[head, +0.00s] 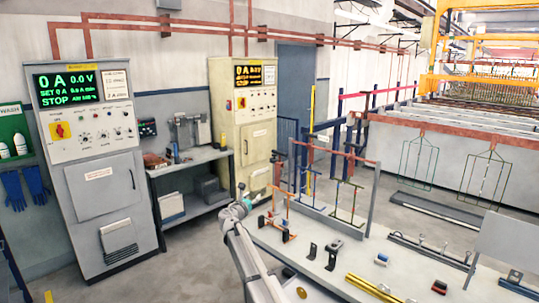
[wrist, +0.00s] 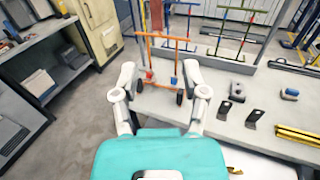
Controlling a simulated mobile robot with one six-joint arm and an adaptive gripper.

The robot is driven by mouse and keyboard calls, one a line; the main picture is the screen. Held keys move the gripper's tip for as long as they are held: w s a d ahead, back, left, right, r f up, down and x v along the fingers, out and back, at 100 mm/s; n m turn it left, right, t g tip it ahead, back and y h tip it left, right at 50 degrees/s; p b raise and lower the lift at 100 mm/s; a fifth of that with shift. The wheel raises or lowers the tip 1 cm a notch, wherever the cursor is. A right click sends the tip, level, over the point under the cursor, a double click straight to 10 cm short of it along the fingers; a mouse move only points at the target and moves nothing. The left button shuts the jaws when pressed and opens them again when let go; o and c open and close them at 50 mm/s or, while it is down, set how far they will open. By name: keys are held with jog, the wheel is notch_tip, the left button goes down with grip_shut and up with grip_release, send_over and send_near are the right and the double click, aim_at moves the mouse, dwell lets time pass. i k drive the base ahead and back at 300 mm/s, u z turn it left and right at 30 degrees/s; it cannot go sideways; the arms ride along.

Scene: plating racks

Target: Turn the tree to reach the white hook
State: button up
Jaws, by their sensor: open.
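My gripper (head: 244,198) is open and empty at the left end of the bench. In the wrist view its two fingers (wrist: 160,78) are spread wide. Beyond and between them stands a small orange frame (wrist: 166,37) with red and blue pieces low on it; it also shows in the head view (head: 288,212). No contact with it is visible. Behind it, thin trees with coloured hooks hang from a copper bar on a grey stand; one tree (head: 347,200) shows in the head view and in the wrist view (wrist: 245,30). I cannot make out a white hook.
The white bench (head: 330,275) holds black brackets (head: 333,252), a yellow bar (head: 372,288) and small coloured parts to the right. Grey shelves (head: 190,180) and control cabinets (head: 92,175) stand to the left. The floor between them and the bench is clear.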

aim_at(274, 159)
jog(key=i, duration=1.4)
jog(key=z, duration=0.05)
